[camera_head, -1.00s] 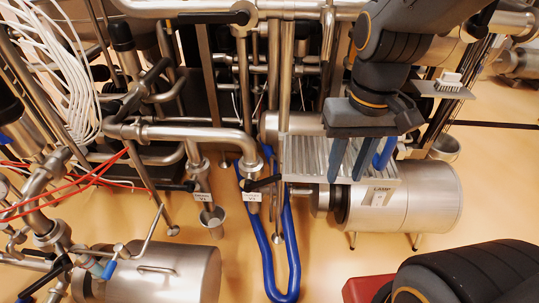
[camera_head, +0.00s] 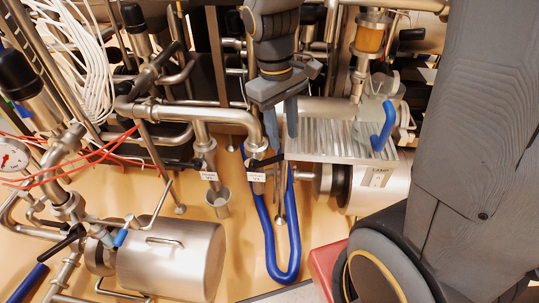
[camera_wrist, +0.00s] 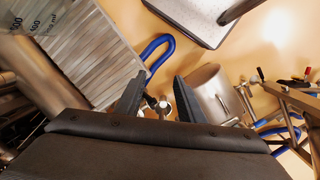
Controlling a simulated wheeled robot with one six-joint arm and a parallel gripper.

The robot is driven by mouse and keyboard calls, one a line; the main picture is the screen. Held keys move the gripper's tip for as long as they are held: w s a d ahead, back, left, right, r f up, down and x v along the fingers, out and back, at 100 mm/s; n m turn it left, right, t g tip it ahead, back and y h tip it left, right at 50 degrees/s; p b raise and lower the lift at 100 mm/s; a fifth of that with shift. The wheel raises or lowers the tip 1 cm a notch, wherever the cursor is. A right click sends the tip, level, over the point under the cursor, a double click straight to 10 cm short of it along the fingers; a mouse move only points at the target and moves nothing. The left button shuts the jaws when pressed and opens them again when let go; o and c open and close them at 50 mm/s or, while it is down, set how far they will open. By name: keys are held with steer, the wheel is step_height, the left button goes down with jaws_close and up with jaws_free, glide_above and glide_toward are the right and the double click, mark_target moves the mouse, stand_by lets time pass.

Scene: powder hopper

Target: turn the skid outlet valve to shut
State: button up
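The outlet valve (camera_head: 256,160) is a steel fitting on a vertical pipe at the middle of the head view, with a small white tag below it. Its black lever (camera_head: 270,160) points right and slightly up in the picture. My gripper (camera_head: 283,142) points down with its fingers apart, and the fingertips are close above the lever's outer end. I cannot tell whether they touch it. In the wrist view my gripper (camera_wrist: 157,95) is also open, with a round steel fitting (camera_wrist: 163,106) and a small dark part between the fingers.
A similar tagged valve (camera_head: 205,150) stands just left, above a steel cup (camera_head: 219,203). A blue hose (camera_head: 268,240) loops below. A steel tank (camera_head: 180,262) is lower left.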

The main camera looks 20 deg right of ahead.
steer(key=w+f+n+h, duration=0.2)
steer(key=w+f+n, duration=0.3)
steer(key=w+f, duration=0.3)
steer(key=n+g+h+p, duration=0.1)
steer(key=n, duration=0.2)
glide_toward(274, 157)
steer(key=shift+x, duration=1.15)
steer(key=shift+s+d+f+n, duration=0.1)
steer(key=shift+f+n, duration=0.3)
steer(key=shift+f, duration=0.2)
steer(key=shift+x, duration=3.5)
jaws_close()
